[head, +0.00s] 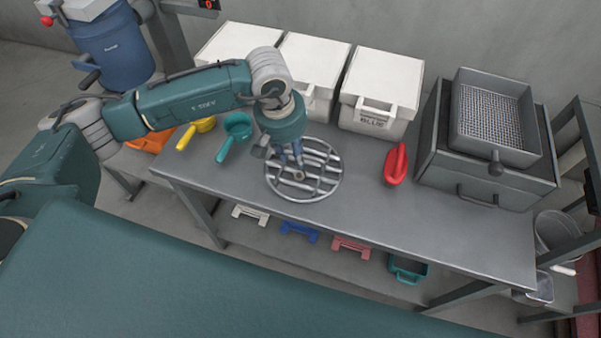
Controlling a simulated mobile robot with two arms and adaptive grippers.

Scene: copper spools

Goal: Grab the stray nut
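A small brownish nut (299,175) lies on the round metal grate (329,190) on the grey workbench. My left gripper (291,160) points down over the grate, with its fingertips just above and beside the nut. Its two fingers look spread a little apart. I cannot tell whether a fingertip touches the nut. My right gripper is not in view.
White lidded boxes (382,82) stand along the back of the workbench (400,215). A red scoop (396,166) lies right of the grate, and a teal scoop (236,128) lies left. A grey sieve tray (495,115) sits on a drawer unit at right. The bench front is clear.

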